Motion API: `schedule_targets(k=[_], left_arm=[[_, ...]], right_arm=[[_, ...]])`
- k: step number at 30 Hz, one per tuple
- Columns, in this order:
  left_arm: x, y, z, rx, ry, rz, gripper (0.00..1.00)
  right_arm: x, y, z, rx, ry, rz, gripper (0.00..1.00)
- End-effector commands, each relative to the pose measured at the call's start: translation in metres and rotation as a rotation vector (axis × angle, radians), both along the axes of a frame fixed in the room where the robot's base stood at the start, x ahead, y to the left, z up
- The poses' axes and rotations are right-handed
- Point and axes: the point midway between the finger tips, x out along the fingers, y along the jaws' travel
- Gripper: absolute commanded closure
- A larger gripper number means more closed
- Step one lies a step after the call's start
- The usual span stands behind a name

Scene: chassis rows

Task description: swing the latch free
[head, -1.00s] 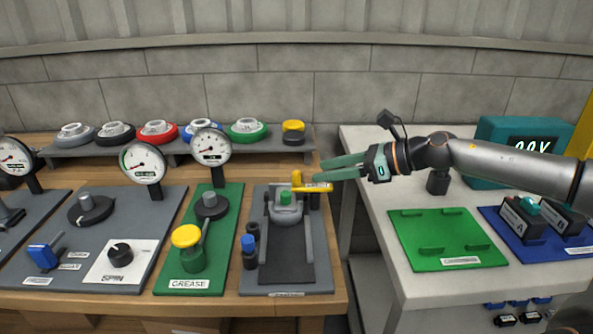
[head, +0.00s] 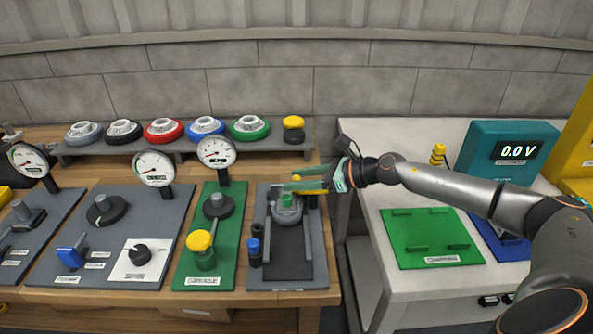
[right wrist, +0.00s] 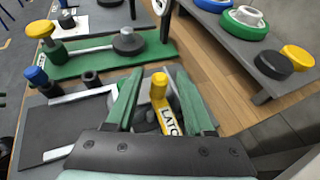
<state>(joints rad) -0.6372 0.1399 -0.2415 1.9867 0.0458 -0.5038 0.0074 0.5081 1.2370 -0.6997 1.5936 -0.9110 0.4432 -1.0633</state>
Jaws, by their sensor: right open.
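The latch is a yellow lever with an upright yellow knob and a white label reading "LATCH". It shows in the right wrist view (right wrist: 160,98) and, partly covered by the fingers, in the head view (head: 312,191). It sits at the back of the rightmost grey panel (head: 311,262), beside a grey fixture with a green top (head: 287,201). My right gripper (head: 288,183) is open over the latch. In the wrist view its two green fingers (right wrist: 157,74) stand on either side of the knob, with gaps visible. My left gripper is not in view.
A green panel (head: 187,270) with a yellow-capped post stands left of the latch panel. A rack (head: 78,152) of colored round parts runs behind; its yellow-topped part (head: 293,124) is near my gripper. A gap separates this bench from the right table (head: 384,298).

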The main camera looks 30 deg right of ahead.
Motion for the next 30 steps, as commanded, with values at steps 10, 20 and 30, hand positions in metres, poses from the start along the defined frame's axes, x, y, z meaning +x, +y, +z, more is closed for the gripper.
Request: schedule_targets(k=[10, 20, 30], left_arm=[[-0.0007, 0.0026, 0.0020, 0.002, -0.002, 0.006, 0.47], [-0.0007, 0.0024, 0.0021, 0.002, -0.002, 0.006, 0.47], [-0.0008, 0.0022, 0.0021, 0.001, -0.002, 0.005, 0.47]], right_arm=[[0.0055, 0.0045, -0.0033, -0.001, 0.000, 0.000, 0.47], [0.0052, 0.0044, -0.0030, -0.001, 0.000, 0.001, 0.74], [0.0052, 0.0042, -0.0030, -0.001, 0.000, 0.001, 1.00]])
